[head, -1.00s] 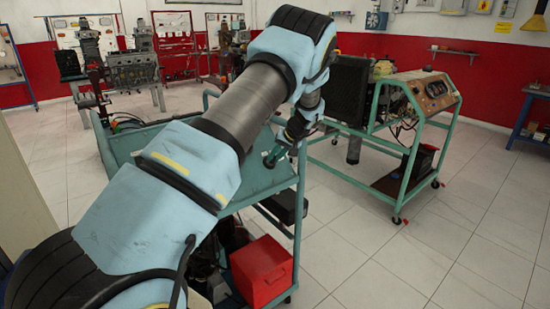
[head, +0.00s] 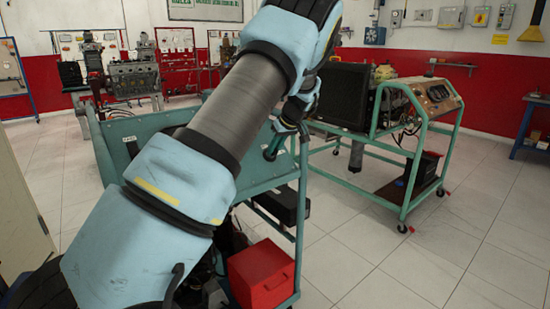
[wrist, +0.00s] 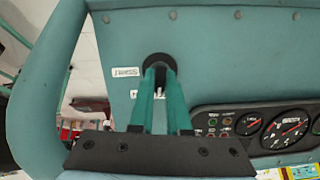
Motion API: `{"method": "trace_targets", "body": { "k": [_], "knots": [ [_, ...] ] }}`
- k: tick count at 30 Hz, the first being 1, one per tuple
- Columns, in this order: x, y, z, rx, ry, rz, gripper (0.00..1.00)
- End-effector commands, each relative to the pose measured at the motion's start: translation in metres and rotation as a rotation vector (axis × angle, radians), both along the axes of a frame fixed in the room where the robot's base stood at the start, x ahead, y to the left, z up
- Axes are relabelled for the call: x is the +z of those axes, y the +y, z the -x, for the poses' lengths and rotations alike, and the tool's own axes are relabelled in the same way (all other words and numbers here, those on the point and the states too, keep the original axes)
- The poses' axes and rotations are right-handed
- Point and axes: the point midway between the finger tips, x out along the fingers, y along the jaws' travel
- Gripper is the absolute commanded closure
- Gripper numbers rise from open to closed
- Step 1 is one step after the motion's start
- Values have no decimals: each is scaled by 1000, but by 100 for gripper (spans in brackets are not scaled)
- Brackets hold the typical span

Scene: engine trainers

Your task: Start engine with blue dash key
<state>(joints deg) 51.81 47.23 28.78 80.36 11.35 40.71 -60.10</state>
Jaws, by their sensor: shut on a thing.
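My gripper (wrist: 160,75) has two teal fingers, closed in at a round black key switch (wrist: 158,62) on the teal panel (wrist: 220,65) in the wrist view. It is shut on the dash key, which is mostly hidden between the fingertips; its blue colour and turn angle cannot be told. A white label sits left of the switch and another is partly covered by the fingers. A black gauge cluster (wrist: 270,128) with dials and small lamps lies at the lower right. In the head view my gripper (head: 273,151) is at the near trainer's teal panel (head: 243,174), partly hidden by my arm.
A red box (head: 262,275) sits low in the near trainer's frame. A second engine trainer (head: 400,130) on wheels stands to the right. A thick teal frame tube (wrist: 40,80) runs close at left in the wrist view. Tiled floor (head: 430,260) is clear at the front right.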

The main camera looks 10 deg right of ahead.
Motion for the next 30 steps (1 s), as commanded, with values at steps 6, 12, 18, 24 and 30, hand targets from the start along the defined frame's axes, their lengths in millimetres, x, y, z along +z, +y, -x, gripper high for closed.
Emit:
{"method": "trace_targets", "body": {
  "k": [6, 12, 18, 24, 30],
  "knots": [
    [-2, 0, 0, 73, -28, 60, 100],
    [0, 0, 0, 104, -40, 85, 100],
    [0, 0, 0, 113, -43, 91, 100],
    [0, 0, 0, 113, -43, 91, 100],
    [0, 0, 0, 112, -43, 90, 68]
  ]
}}
